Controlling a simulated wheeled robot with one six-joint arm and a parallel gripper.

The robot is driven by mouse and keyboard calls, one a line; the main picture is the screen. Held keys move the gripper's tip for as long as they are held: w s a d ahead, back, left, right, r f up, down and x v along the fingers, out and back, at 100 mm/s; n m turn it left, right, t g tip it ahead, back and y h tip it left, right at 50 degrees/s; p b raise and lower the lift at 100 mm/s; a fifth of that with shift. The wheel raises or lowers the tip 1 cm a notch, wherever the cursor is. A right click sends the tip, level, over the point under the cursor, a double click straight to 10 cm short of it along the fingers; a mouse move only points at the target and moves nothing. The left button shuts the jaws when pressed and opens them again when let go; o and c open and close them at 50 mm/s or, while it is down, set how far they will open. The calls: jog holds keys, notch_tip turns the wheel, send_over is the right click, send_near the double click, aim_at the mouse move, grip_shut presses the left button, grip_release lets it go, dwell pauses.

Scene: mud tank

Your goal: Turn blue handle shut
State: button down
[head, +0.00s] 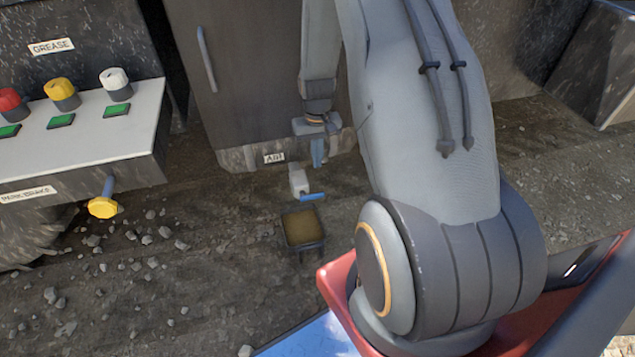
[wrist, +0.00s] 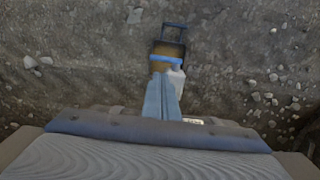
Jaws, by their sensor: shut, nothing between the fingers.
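The blue handle (head: 313,196) sits on a small pale grey valve (head: 299,181) low on the dark cabinet, beside a label reading AIR (head: 274,158). In the head view the handle sticks out to the right of the valve. In the wrist view the blue handle (wrist: 165,60) lies crosswise just beyond my fingertips, with the valve body (wrist: 177,78) at its right end. My gripper (head: 318,163) is shut and empty, pointing down just above the handle; its fingers also show in the wrist view (wrist: 163,82). I cannot tell whether they touch the handle.
A small dark tray with brown contents (head: 303,246) stands below the valve. A control panel (head: 90,135) with red, yellow and white knobs is at left, with a yellow-ended lever (head: 103,206) under it. Loose stones lie on the muddy ground.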

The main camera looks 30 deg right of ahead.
aim_at(317, 194)
notch_tip(317, 194, down, 14)
jog(key=shift+r+b, duration=0.1)
jog(key=shift+b, duration=0.8)
jog(key=shift+d, duration=0.1)
